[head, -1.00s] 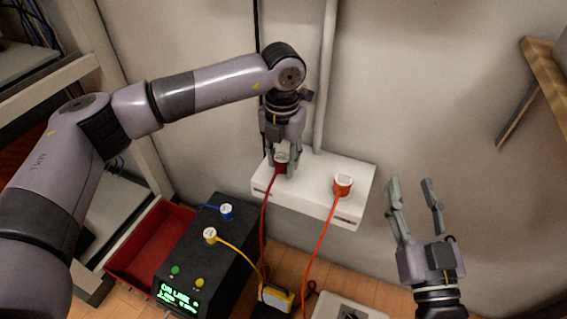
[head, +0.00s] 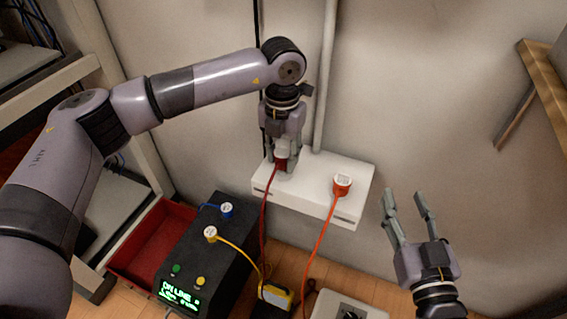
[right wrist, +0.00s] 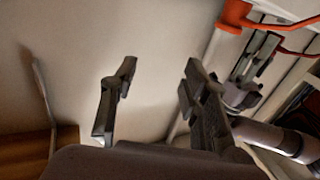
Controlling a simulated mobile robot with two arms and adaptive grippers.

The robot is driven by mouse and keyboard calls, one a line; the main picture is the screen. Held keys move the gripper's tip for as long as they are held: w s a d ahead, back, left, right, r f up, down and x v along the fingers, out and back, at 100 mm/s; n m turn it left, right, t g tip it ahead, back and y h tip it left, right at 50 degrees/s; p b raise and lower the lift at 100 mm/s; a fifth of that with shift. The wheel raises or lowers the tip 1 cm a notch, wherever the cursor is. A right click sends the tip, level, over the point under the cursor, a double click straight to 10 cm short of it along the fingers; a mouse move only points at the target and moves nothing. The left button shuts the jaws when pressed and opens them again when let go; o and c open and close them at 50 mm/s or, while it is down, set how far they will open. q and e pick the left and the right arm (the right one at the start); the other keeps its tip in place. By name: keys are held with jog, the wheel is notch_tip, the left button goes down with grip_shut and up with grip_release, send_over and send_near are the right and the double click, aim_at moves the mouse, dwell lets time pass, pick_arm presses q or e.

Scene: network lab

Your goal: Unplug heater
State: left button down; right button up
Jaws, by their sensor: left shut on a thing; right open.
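A white outlet strip (head: 322,206) is on the wall. My left gripper (head: 281,166) is shut on a plug with a red body and white top (head: 281,162), at the left part of the strip. A red cord (head: 263,218) runs down from it. The fingers hide its base, so I cannot tell whether it is clear of its socket. An orange plug with a white top (head: 342,184) sits upright in the strip further right, with an orange cord. The label is too small to read. My right gripper (head: 404,196) is open and empty, right of the strip; its fingers show in the right wrist view (right wrist: 158,82).
A black box (head: 207,255) with a lit green display carries a blue-corded plug (head: 227,210) and a yellow-corded plug (head: 211,234). A red tray (head: 150,245) lies to its left. A wooden shelf (head: 540,75) juts out at the right. The wall above the strip is clear beside a pipe.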

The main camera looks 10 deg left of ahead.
aim_at(283, 152)
pick_arm(q)
jog(key=shift+r+p, duration=0.55)
jog(key=shift+r, duration=0.4)
jog(key=shift+r+p, duration=0.35)
jog(key=shift+r, duration=0.5)
pick_arm(e)
jog(key=s+d+f+g+h, duration=0.1)
jog(key=s+f+g, duration=0.3)
jog(key=f, duration=0.5)
jog(key=shift+d+f+g+h, duration=0.4)
jog(key=shift+d+g, duration=0.45)
jog(key=shift+g, duration=0.35)
